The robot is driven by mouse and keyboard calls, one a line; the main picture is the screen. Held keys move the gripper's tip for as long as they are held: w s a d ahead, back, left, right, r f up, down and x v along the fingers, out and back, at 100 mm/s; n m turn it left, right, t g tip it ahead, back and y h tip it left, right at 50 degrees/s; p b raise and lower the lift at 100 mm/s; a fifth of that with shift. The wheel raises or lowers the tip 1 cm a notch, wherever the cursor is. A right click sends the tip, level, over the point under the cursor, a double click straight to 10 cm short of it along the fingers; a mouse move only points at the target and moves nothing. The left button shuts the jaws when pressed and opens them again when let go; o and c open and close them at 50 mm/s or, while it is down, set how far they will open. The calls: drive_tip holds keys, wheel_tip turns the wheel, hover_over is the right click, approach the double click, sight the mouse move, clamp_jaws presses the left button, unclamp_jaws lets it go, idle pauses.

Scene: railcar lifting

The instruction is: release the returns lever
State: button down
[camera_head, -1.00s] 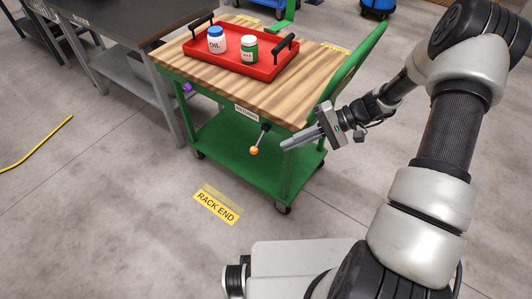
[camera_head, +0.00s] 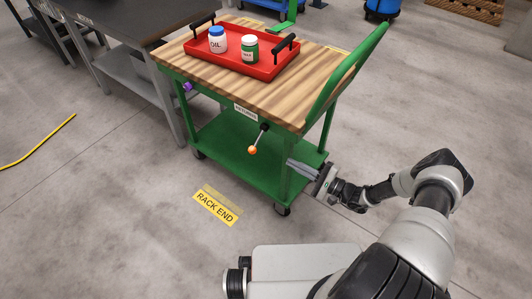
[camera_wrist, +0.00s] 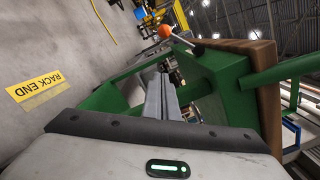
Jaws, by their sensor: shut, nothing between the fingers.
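The returns lever (camera_head: 259,139) is a thin rod with an orange ball knob on the front side of the green cart, just below the small white label (camera_head: 245,112). The rod slants downward, with its orange knob at the lower end. In the wrist view the lever (camera_wrist: 181,41) shows near the top, its orange knob beyond my fingertips. My gripper (camera_head: 290,164) is shut and empty. It is beside the cart's front right leg, below and to the right of the lever, not touching the knob. The fingertips also show in the wrist view (camera_wrist: 160,78).
The green cart (camera_head: 222,150) has a wooden top (camera_head: 190,60) bearing a red tray (camera_head: 240,66) with a blue-capped bottle and a green jar. A dark workbench (camera_head: 120,30) stands to the left. A yellow RACK END floor label (camera_head: 215,205) lies in front; open floor surrounds it.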

sight(258, 140)
drive_tip(key=shift+a, duration=0.1)
drive_tip(key=w+a+r, duration=0.2)
drive_tip(key=w+a, duration=0.1)
drive_tip(key=a, duration=0.7)
drive_tip(key=shift+w+a+r, duration=0.2)
drive_tip(key=shift+a+r, duration=0.15)
drive_tip(key=shift+s+b, duration=0.1)
drive_tip(key=shift+b, duration=0.2)
